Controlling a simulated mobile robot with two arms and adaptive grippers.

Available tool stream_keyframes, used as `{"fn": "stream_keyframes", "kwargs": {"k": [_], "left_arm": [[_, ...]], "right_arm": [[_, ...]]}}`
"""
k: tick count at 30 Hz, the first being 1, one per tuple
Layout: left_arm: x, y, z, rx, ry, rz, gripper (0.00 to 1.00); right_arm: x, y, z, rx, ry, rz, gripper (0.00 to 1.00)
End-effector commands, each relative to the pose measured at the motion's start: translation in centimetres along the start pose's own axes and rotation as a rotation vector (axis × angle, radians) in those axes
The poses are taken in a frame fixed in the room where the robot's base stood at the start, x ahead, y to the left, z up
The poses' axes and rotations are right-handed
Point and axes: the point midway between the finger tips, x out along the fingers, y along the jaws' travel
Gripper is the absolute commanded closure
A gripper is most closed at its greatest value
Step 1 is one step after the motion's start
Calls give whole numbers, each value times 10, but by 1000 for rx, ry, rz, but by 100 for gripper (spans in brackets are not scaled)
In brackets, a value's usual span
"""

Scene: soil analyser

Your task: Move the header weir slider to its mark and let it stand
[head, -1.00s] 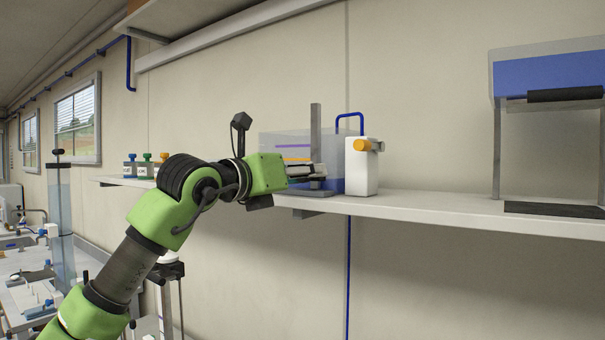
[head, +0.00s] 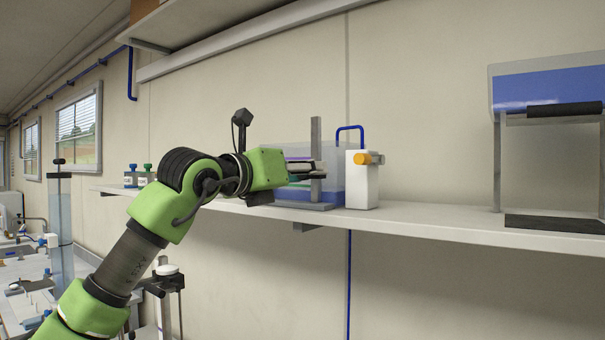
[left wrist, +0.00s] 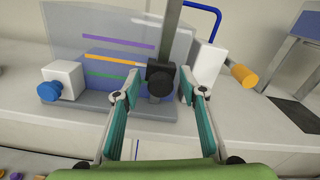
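The header tank (left wrist: 72,30) is a clear box with blue water and purple, orange and green lines on its face. A grey upright post (left wrist: 168,35) stands in front of it and also shows in the head view (head: 316,140). A black block with a round knob (left wrist: 160,78), apparently the weir slider, sits on the post. My left gripper (left wrist: 158,82) is open, its two fingers on either side of the knob with visible gaps. In the head view my left gripper (head: 318,172) is at the post and hides the knob. My right gripper is not in view.
A white block with an orange knob (head: 368,159) stands right of the tank, with a blue pipe (head: 350,128) behind. A white block with a blue knob (left wrist: 50,91) is at the tank's left.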

Motion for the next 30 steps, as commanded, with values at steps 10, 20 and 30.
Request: {"fn": "stream_keyframes", "kwargs": {"k": [10, 20, 30], "left_arm": [[-7, 0, 1, -1, -1, 0, 62], [-62, 1, 0, 2, -2, 1, 62], [-112, 0, -1, -1, 1, 0, 62]], "right_arm": [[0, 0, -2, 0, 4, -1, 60], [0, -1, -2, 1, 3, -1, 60], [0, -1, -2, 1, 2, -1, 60]]}}
